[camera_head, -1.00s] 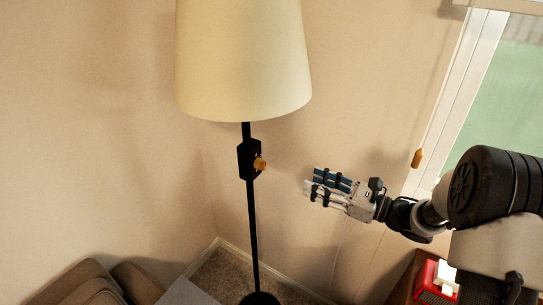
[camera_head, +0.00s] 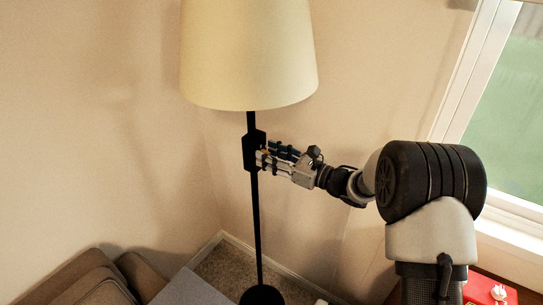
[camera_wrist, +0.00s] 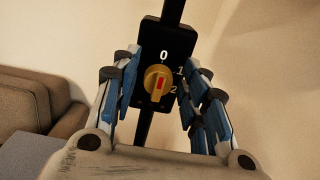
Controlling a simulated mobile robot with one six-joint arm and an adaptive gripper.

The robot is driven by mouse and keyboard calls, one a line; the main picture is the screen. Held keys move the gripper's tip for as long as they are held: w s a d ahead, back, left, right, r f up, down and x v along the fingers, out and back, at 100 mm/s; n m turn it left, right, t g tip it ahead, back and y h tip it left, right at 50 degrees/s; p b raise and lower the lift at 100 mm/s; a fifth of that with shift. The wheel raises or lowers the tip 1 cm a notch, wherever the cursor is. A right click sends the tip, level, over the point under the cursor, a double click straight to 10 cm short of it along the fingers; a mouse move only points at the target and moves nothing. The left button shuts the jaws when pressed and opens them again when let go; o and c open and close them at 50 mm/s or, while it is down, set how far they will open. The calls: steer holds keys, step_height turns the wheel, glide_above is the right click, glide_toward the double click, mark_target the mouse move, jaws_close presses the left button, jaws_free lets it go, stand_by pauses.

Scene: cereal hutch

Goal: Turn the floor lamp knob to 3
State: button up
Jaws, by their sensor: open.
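The floor lamp has a cream shade (camera_head: 248,60), a thin black pole (camera_head: 257,215) and a black switch box (camera_head: 249,150). White numerals 0, 1 and 2 show above and to the right of the knob; I see no 3. My gripper (camera_head: 264,155) is open at the box, its blue-padded fingers (camera_wrist: 162,80) on either side of the knob, with gaps visible. In the head view the fingers mostly hide the knob.
A brown sofa (camera_head: 80,285) stands at the lower left, with a grey surface (camera_head: 190,288) beside it. A window (camera_head: 510,120) is at the right. A red object (camera_head: 488,290) lies at the lower right. Bare walls stand behind the lamp.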

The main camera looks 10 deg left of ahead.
steer(key=shift+c, duration=0.5)
steer(key=c, duration=0.8)
